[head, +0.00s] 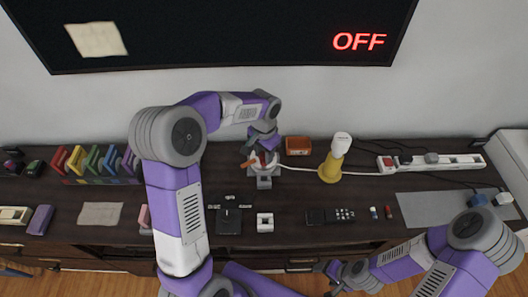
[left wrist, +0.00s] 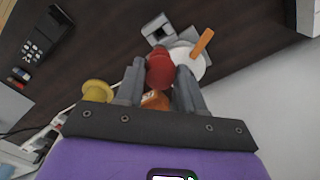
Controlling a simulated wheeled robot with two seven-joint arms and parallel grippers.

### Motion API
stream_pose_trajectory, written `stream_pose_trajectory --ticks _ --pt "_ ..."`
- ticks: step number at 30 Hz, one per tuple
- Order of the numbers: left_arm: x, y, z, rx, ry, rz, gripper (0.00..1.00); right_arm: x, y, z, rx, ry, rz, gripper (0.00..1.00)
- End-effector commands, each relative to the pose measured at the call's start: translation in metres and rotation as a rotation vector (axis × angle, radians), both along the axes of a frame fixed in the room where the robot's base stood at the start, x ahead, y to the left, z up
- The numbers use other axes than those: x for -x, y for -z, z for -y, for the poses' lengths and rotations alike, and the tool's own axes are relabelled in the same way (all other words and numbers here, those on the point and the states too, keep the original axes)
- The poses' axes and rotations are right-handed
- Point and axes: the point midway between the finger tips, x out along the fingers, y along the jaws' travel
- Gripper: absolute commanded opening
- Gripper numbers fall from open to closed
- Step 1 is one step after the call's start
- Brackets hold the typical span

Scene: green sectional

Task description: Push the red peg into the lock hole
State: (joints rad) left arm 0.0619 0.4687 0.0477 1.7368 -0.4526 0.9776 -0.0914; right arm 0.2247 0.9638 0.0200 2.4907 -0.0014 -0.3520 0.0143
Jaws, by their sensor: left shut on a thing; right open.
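The red peg (left wrist: 160,71) is between the two fingers of my left gripper (left wrist: 160,75), which is shut on it. The lock is a grey device (head: 264,183) with a white round part (left wrist: 190,62) and an orange lever (left wrist: 203,41). In the left wrist view the peg's end is close to the white part; I cannot tell whether it touches or enters the hole, which is hidden. In the head view my left gripper (head: 264,155) is over the lock and covers much of it. My right gripper (head: 334,274) is open and empty, low in front of the table edge.
An orange-brown box (head: 298,145) and a yellow lamp (head: 331,166) stand right of the lock. A white cable runs past them to a power strip (head: 450,162). Colored racks (head: 93,163) stand at left.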

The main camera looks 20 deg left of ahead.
Motion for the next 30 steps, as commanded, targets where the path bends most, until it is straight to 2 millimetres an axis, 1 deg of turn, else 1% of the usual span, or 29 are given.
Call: stream_pose_trajectory --ticks 1,16,21,30 --pt "0.000 0.006 0.000 -0.001 0.000 -0.002 0.04 0.000 0.004 0.000 0.000 0.000 0.000 0.69" --pt "0.000 0.051 0.000 -0.001 0.000 -0.002 0.04 0.000 0.035 0.000 0.000 0.000 -0.001 0.69" --pt "0.000 0.056 0.000 -0.001 0.000 -0.002 0.04 0.000 0.038 0.000 0.000 0.000 -0.001 0.69" --pt "0.000 0.056 0.000 -0.001 0.000 -0.002 0.04 0.000 0.037 0.000 0.000 0.000 -0.001 0.69"
